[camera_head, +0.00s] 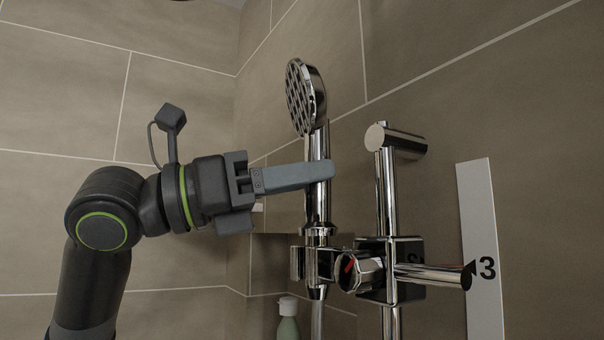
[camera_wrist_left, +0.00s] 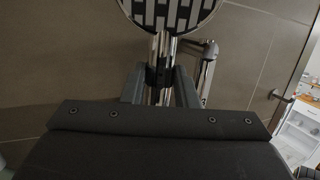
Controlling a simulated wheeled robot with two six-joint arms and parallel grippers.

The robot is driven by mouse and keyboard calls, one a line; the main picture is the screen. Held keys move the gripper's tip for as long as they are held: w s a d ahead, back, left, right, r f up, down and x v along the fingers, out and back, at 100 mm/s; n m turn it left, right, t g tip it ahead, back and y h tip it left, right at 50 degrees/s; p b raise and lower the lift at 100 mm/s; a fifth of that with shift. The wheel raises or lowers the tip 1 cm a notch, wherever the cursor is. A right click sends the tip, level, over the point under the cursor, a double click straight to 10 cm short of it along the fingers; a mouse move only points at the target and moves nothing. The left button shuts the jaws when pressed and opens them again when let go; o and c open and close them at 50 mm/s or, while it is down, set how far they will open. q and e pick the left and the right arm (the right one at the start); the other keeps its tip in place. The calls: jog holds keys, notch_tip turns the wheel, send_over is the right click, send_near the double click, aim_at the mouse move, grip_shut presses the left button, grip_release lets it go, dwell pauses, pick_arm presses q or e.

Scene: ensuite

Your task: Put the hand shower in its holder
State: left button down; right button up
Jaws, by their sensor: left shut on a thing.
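The chrome hand shower (camera_head: 317,150) stands about upright in the head view, its perforated head (camera_head: 306,97) at the top facing left. My left gripper (camera_head: 318,173) comes in from the left and is shut on its handle. The wrist view shows the handle (camera_wrist_left: 162,48) between the two fingers (camera_wrist_left: 160,88). The holder (camera_head: 298,263) is a chrome bracket on the left of the slider. The handle's lower end is at the holder, and its tip with the hose (camera_head: 317,320) shows below. I cannot tell whether it is fully seated. My right gripper is not in view.
The chrome slide rail (camera_head: 386,195) stands just right of the hand shower, with a slider knob (camera_head: 362,274) and a bar pointing right. A white strip marked 3 (camera_head: 480,240) is farther right. A bottle (camera_head: 288,320) stands below. Tiled walls are behind.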

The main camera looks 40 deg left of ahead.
pick_arm(q)
jog(key=shift+f, duration=0.2)
jog(key=c, duration=1.1)
grip_release()
jog(key=shift+o, duration=0.2)
jog(key=b+v, duration=1.1)
jog(key=v, duration=0.6)
jog(key=shift+s+b, duration=0.25)
jog(key=shift+b, duration=0.15)
jog(key=shift+a+r, duration=0.1)
jog(key=shift+a, duration=0.05)
